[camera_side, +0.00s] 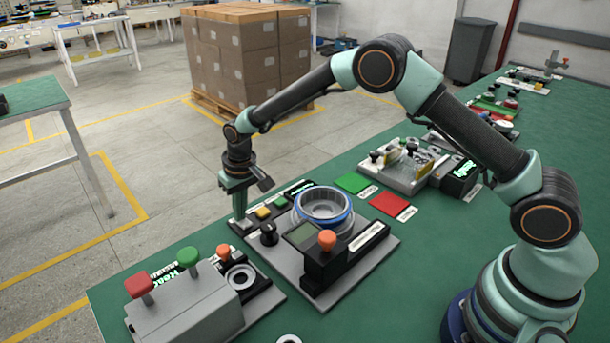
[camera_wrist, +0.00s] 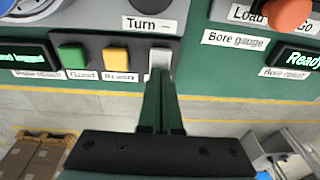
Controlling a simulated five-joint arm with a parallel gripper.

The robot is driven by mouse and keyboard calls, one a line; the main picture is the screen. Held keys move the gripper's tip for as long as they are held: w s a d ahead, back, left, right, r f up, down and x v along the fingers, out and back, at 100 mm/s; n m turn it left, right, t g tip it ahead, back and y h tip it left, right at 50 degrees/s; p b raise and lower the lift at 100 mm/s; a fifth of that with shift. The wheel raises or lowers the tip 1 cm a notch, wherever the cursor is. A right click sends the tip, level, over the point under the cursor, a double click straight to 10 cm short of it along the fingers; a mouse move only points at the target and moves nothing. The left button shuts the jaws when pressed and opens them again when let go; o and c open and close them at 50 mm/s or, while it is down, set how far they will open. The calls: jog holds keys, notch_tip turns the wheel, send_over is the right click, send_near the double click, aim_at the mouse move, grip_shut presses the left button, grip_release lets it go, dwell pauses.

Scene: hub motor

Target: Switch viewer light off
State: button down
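My gripper (camera_side: 239,212) points straight down at the outer edge of the viewer station (camera_side: 352,280). In the wrist view its two fingers (camera_wrist: 160,80) are together and empty. Their tips are right at a pale grey switch (camera_wrist: 160,57); I cannot tell whether they touch it. The switch also shows in the side view (camera_side: 243,224), partly behind the fingertips. A yellow button (camera_wrist: 117,56) and a green button (camera_wrist: 74,55) sit left of it in the wrist view. The blue-rimmed round viewer (camera_side: 344,219) stands on the same plate. Whether its light is on is unclear.
A black knob (camera_side: 268,236) stands close to the switch. An orange knob (camera_side: 327,239) tops the black unit. The bore gauge station with an orange button (camera_wrist: 290,14) is beside it; a grey box (camera_side: 185,303) carries red and green buttons. Green and red mats lie behind.

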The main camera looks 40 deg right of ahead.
jog(key=shift+s, duration=0.1)
jog(key=shift+r, duration=3.5)
jog(key=s+d+r+t, duration=0.1)
jog(key=s+d+r, duration=0.3)
jog(key=r, duration=0.3)
jog(key=s+d+r+t, duration=0.1)
jog(key=s+d+r, duration=0.35)
jog(key=r, duration=0.25)
jog(key=s+d+r+t, duration=0.1)
jog(key=s+d, duration=0.1)
jog(key=s, duration=0.6)
jog(key=s+d+r, duration=0.1)
jog(key=s+d, duration=0.2)
jog(key=s, duration=0.5)
jog(key=shift+s+d+t, duration=0.25)
jog(key=shift+t, duration=0.15)
